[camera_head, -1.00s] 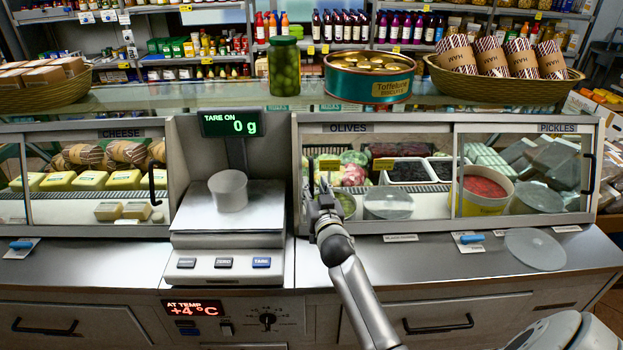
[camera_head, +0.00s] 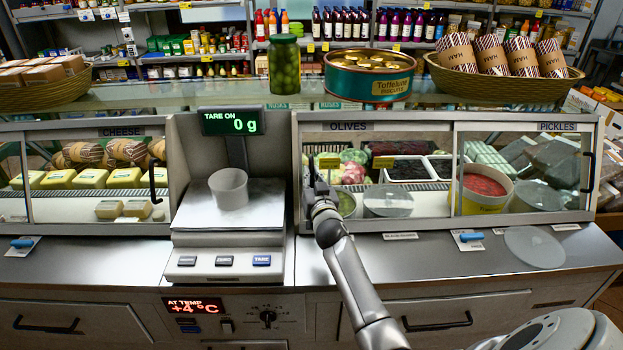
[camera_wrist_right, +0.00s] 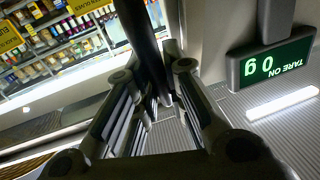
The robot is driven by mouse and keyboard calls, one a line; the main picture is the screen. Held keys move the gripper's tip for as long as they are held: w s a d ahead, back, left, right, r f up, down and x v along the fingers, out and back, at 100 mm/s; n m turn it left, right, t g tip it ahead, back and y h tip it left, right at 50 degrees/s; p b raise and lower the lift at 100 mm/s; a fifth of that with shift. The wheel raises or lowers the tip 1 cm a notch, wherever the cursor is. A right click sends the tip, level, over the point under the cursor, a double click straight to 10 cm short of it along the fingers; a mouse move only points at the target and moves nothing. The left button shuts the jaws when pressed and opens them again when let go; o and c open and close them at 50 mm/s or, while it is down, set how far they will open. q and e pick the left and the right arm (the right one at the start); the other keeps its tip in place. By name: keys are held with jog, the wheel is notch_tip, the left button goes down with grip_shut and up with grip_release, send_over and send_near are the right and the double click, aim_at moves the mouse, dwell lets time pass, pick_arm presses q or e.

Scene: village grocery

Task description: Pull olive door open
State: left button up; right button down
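The olive door (camera_head: 424,202) is the glass front pane under the OLIVES label (camera_head: 348,127), left of the pickles section. It looks closed in its frame. My right gripper (camera_head: 318,185) is at the left edge of this door, just right of the scale. In the right wrist view a dark upright bar, the door handle (camera_wrist_right: 138,28), runs between the two fingers of my right gripper (camera_wrist_right: 163,85). The fingers are drawn in close on both sides of it; the contact itself is partly hidden. My left gripper is not in view.
A scale (camera_head: 228,225) with a white cup (camera_head: 229,188) stands close left of my right gripper. A jar (camera_head: 284,66), a biscuit tin (camera_head: 369,76) and a basket (camera_head: 503,84) stand on the glass top. The steel counter (camera_head: 400,262) before the door is mostly clear.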

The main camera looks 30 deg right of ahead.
dwell(0.3)
jog(key=shift+s+d, duration=0.3)
jog(key=shift+d, duration=0.15)
jog(key=s+d+p, duration=0.1)
jog(key=s+d, duration=0.2)
jog(key=d, duration=0.2)
jog(key=s+d+p, duration=0.1)
jog(key=s+d, duration=0.2)
jog(key=d, duration=0.2)
jog(key=s+d+p, duration=0.2)
jog(key=s+d, duration=0.1)
jog(key=d, duration=0.2)
jog(key=shift+s, duration=0.1)
jog(key=b, duration=0.2)
send_near(433, 166)
jog(key=x, duration=0.4)
jog(key=shift+w+d, duration=0.15)
jog(key=shift+w, duration=0.2)
jog(key=c, duration=1.5)
grip_release()
jog(key=shift+s, duration=0.15)
